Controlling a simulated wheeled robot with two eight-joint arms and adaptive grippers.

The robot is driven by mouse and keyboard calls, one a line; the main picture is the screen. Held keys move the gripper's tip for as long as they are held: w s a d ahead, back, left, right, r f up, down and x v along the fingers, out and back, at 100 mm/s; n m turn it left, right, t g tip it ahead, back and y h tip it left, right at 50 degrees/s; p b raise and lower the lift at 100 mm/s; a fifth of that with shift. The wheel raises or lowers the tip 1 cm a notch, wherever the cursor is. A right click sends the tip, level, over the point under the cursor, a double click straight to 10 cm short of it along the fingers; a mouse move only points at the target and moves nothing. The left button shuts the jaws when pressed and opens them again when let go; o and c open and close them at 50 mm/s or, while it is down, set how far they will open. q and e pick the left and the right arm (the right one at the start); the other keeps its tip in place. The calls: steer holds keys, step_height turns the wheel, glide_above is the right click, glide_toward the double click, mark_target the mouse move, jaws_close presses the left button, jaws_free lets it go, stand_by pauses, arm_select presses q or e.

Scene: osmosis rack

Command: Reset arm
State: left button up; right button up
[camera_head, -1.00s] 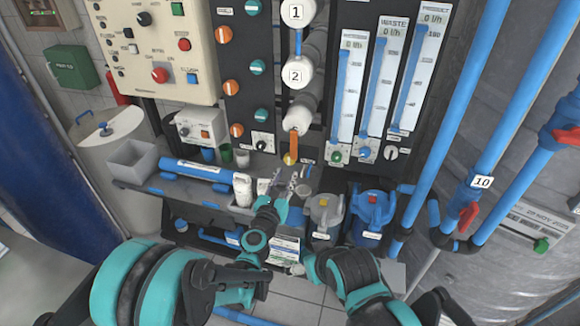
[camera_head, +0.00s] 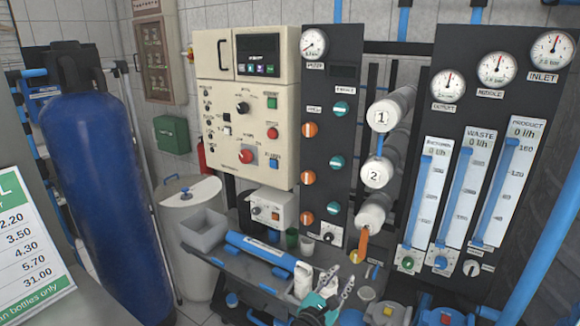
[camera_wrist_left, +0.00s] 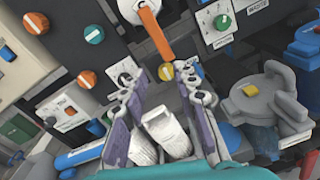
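My left gripper (camera_head: 336,284) is at the bottom of the head view, over the rack's grey shelf. In the left wrist view its two purple-grey fingers (camera_wrist_left: 160,88) stand apart. No object is clamped between them. A white container (camera_wrist_left: 166,130) shows in the gap between the fingers, lower in the picture; whether it is touched cannot be told. The orange handle (camera_wrist_left: 156,34) below filter housing 2 lies beyond the fingertips. My right gripper is outside both current views.
The shelf also holds a blue cylinder (camera_head: 260,250), a grey bin (camera_head: 204,230) and small cups. Behind stand the control box (camera_head: 245,130), the dark valve panel (camera_head: 330,75) and flow meters (camera_head: 461,195). A large blue tank (camera_head: 105,200) and a price sign (camera_head: 28,245) are at left.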

arm_select(q)
steer(key=s+a+r+m+g+y, duration=0.25)
steer(key=s+a+m, duration=0.35)
steer(key=a+m, duration=0.6)
steer(key=s+a+f+m+g+y, duration=0.2)
steer(key=s+a+m, duration=0.4)
steer(key=a, duration=0.5)
steer(key=s+a+f+m+g+y, duration=0.3)
steer(key=s+a+f+m+y, duration=0.2)
steer(key=s+a, duration=0.5)
steer(key=s+m+y, duration=0.1)
steer(key=m, duration=0.1)
steer(key=shift+s+a+m, duration=0.3)
steer(key=shift+a, duration=0.1)
steer(key=shift+f, duration=0.1)
